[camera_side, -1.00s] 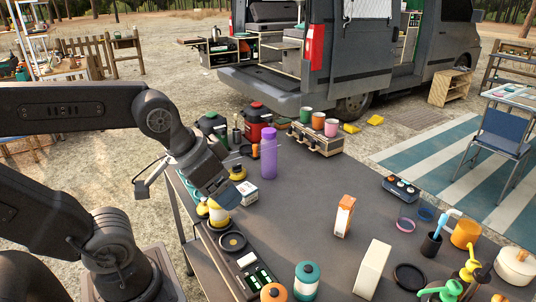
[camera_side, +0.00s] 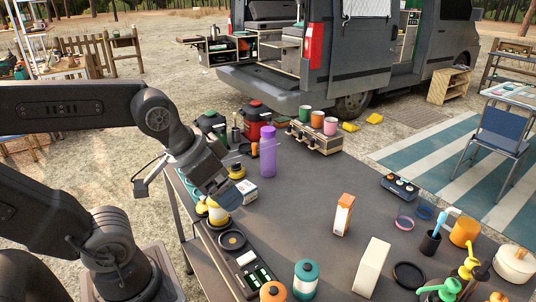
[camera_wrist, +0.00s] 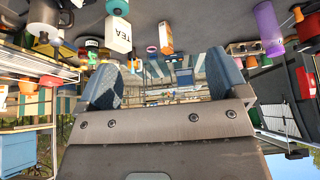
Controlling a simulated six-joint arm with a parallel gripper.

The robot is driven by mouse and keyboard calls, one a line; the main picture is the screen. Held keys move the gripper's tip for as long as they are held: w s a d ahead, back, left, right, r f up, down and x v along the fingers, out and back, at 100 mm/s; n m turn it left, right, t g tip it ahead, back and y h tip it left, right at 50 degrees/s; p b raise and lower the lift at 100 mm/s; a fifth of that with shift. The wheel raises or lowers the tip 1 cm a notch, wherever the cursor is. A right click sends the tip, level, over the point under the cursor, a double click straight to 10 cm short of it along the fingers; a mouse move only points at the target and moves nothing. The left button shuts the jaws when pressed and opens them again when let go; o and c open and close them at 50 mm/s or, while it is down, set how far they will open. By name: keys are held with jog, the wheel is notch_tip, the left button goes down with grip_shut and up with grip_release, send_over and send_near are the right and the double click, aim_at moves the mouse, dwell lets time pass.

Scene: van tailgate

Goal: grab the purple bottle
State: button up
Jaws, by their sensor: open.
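The purple bottle (camera_side: 268,152) stands upright on the dark table, toward its back left edge in the side view. In the wrist view the purple bottle (camera_wrist: 268,27) shows upside down at the upper right. My gripper (camera_side: 228,194) is to the left of and nearer than the bottle, above the table's left edge, and apart from it. In the wrist view my gripper (camera_wrist: 163,88) has its two blue-grey fingers spread wide with nothing between them.
A small white box (camera_side: 245,191) lies just beside my gripper. A red pot (camera_side: 259,118) and a wooden crate with cups (camera_side: 316,139) stand behind the bottle. An orange carton (camera_side: 343,214) and a white carton (camera_side: 371,268) stand nearer. The table's middle is clear.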

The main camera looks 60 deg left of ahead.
jog(key=w+a+r+n+y, duration=0.1)
jog(key=w+a+r+n, duration=0.35)
jog(key=w, duration=0.65)
jog(key=n+g+y, duration=0.2)
jog(key=n+g, duration=0.1)
jog(key=n, duration=0.3)
send_over(268, 129)
jog(key=s+d, duration=0.2)
jog(key=d, duration=0.2)
notch_tip(268, 129, down, 5)
jog(key=shift+y, duration=0.3)
jog(key=x, duration=0.5)
jog(key=a+x, duration=0.1)
jog(key=x, duration=0.2)
jog(key=shift+f, duration=0.15)
jog(key=x, duration=0.5)
jog(key=shift+s+d+f, duration=0.15)
jog(key=shift+s+d, duration=0.1)
jog(key=shift+s, duration=0.05)
jog(key=shift+w+a+f, duration=0.15)
jog(key=shift+f, duration=0.25)
jog(key=c, duration=1.2)
